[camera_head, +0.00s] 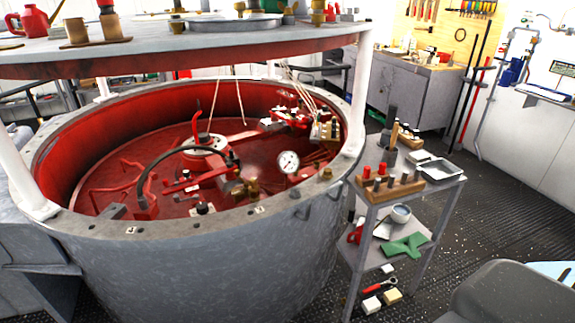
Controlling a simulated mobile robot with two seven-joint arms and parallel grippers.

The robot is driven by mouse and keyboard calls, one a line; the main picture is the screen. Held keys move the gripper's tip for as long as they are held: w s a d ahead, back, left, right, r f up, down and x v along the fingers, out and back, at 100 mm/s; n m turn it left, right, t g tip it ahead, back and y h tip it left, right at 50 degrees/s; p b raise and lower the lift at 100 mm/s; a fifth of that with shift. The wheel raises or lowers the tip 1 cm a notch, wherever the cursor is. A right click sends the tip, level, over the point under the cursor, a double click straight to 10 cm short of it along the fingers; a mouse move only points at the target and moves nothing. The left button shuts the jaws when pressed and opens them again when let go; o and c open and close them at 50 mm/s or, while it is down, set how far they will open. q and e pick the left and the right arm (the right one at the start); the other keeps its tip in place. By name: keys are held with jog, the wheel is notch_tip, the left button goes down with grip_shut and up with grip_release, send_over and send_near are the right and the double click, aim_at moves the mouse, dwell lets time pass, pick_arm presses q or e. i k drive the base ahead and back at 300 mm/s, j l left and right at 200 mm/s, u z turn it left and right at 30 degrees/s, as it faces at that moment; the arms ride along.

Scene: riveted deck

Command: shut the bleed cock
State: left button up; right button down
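A large round grey tub (200,262) with a red interior fills the middle of the view. Inside it, a brass fitting (252,189) stands near the front right, left of a round white pressure gauge (289,162). It may be the bleed cock; its handle is too small to make out, so I cannot tell whether it is open or shut. A black hose (146,180) curves over a white-topped round part (204,150) to its left. Neither of my grippers is in view.
A round plate (200,38) on white posts overhangs the tub and carries several parts. A shelf cart (452,184) with tools and a wooden block of pegs (390,186) stands close at the right. Dark floor (500,215) lies open beyond it.

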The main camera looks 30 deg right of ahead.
aim_at(236, 171)
jog(key=i+l+z, duration=0.25)
jog(key=l+z, duration=0.15)
jog(key=i+l+z, duration=0.4)
jog(key=k+l, duration=0.1)
